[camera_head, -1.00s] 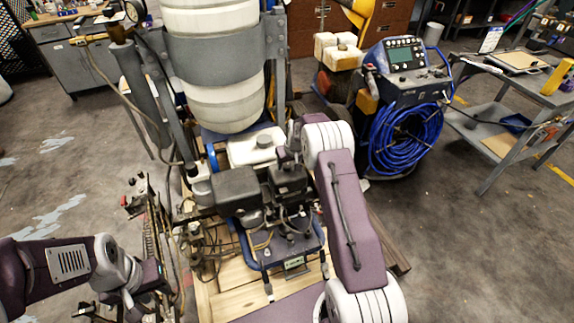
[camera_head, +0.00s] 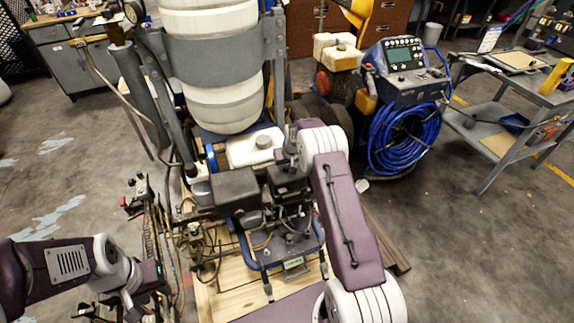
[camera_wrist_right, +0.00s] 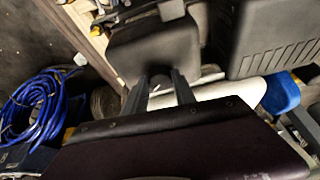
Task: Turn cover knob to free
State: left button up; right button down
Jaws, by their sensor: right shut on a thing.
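The line striper's engine (camera_head: 290,222) sits below the large white tank. A black box-shaped cover (camera_head: 236,188) is on its left side. In the right wrist view, black engine housings (camera_wrist_right: 150,45) fill the top. My right gripper (camera_wrist_right: 161,90) has its two fingers on either side of a small dark knob (camera_wrist_right: 159,80), which is mostly hidden between them. In the head view my right wrist and arm hide the fingertips. My left gripper (camera_head: 135,300) is low at the left, apart from the engine, and its fingers are unclear.
The white tank (camera_head: 210,60) stands behind the engine. A white container (camera_head: 255,147) lies close beside my right wrist. Hoses and a metal rack (camera_head: 150,225) are near my left arm. A blue coiled hose (camera_head: 408,138) hangs on a machine at right. Open floor (camera_head: 470,250) lies right.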

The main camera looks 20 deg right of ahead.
jog(key=shift+m+h, duration=0.3)
jog(key=shift+m, duration=0.4)
jog(key=shift+a+m, duration=0.1)
jog(key=shift+m, duration=0.3)
jog(key=m+b, duration=0.1)
jog(key=m+h+b, duration=0.1)
jog(key=m, duration=0.1)
jog(key=shift+w+a+f+g, duration=0.1)
jog(key=shift+w+f+g, duration=0.1)
jog(key=shift+g, duration=0.1)
jog(key=shift+r+m+g+h+b, duration=0.15)
jog(key=shift+m+g+h+b, duration=0.35)
jog(key=shift+m+b, duration=0.75)
jog(key=shift+m, duration=0.35)
jog(key=c, duration=1)
grip_release()
